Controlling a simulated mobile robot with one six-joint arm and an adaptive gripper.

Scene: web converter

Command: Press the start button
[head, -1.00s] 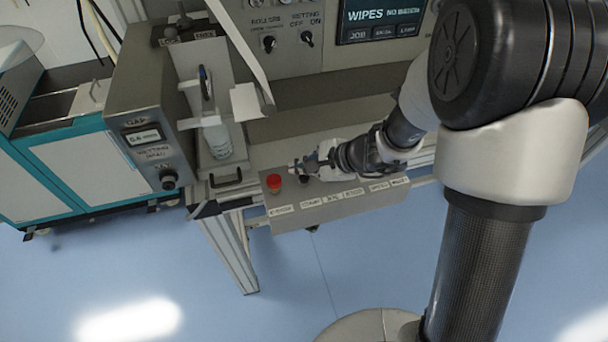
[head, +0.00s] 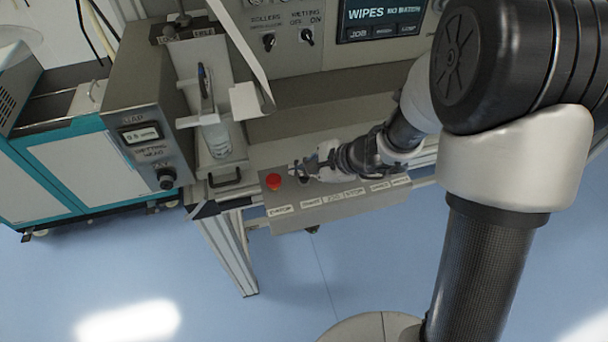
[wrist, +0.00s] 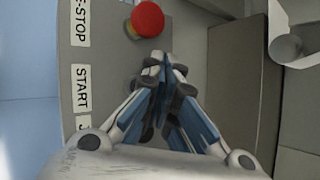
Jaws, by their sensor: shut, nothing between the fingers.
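A sloped grey control panel (head: 345,207) carries a row of white labels along its front edge. In the wrist view the START label (wrist: 82,88) sits below the E-STOP label (wrist: 80,22). The red mushroom emergency stop (head: 273,181) shows at the panel's left end, and in the wrist view (wrist: 147,19) just beyond my fingertips.
A tray with a bottle (head: 217,140) and a grey box with a display and knob (head: 150,140) stand left of the panel. Behind are knobs and a screen (head: 380,20) reading WIPES. The red emergency stop lies very close to my fingertips.

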